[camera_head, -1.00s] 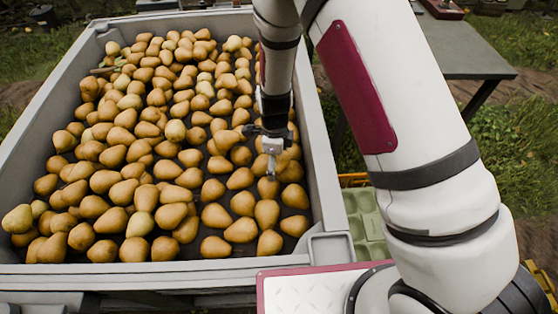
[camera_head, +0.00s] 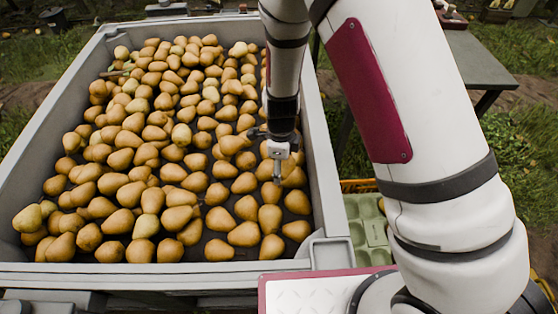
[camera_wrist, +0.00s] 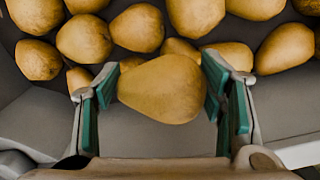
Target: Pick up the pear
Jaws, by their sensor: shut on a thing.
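My gripper (camera_head: 278,170) is down at the right part of the grey bin (camera_head: 328,190), close to its right wall. In the wrist view my gripper (camera_wrist: 160,82) has its two green-padded fingers on either side of a yellow-brown pear (camera_wrist: 162,92) and is shut on it. The pear lies across between the fingers, its wide end to the right and its narrow end to the left. In the head view this pear cannot be made out at the gripper. Whether it is clear of the pears around it cannot be told.
Many pears (camera_head: 140,150) fill the bin, several of them right beside the fingers in the wrist view (camera_wrist: 84,38). The bin's wall runs close to the gripper. A green tray (camera_head: 370,225) lies outside the bin, and a grey table (camera_head: 475,58) stands behind at right.

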